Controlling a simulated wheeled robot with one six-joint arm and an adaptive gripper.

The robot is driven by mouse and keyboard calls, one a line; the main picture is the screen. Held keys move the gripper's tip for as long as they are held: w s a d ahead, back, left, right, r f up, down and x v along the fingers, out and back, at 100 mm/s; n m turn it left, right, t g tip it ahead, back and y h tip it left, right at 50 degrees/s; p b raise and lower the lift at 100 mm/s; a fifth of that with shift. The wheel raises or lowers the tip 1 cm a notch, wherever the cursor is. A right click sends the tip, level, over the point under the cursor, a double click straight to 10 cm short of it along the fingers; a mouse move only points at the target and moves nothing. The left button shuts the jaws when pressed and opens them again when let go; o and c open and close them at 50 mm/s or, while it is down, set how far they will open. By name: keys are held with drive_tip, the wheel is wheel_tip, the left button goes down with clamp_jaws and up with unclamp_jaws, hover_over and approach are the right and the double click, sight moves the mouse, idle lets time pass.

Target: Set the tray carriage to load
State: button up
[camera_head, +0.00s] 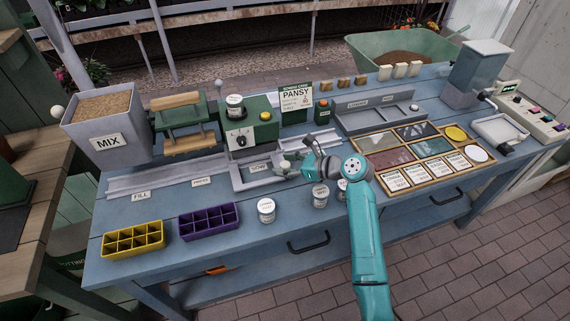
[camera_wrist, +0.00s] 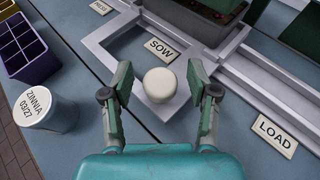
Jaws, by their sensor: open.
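The tray carriage (camera_head: 240,184) is a grey, open rectangular frame on the bench rail, standing at the SOW label (camera_wrist: 160,48). In the wrist view its frame (camera_wrist: 97,42) shows a round cream knob (camera_wrist: 160,84) at the near corner. My gripper (camera_wrist: 158,88) is open, with one finger on each side of the knob; whether the fingers touch it I cannot tell. In the head view my gripper (camera_head: 295,165) is at the carriage's right end. The LOAD label (camera_wrist: 274,135) lies to the right along the rail in the wrist view.
The rail (camera_head: 170,178) runs past FILL and PRESS labels at left. A green machine (camera_head: 250,128) stands behind the carriage. A yellow cell tray (camera_head: 133,239), a purple cell tray (camera_head: 208,222) and white seed jars (camera_head: 266,211) stand along the front. A framed tile board (camera_head: 410,158) lies right.

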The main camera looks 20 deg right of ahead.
drive_tip(key=shift+w+a, duration=0.1)
clamp_jaws()
drive_tip(key=d, duration=2.1)
drive_tip(key=shift+d, duration=0.25)
unclamp_jaws()
drive_tip(key=shift+d, duration=0.1)
drive_tip(key=v, duration=1.2)
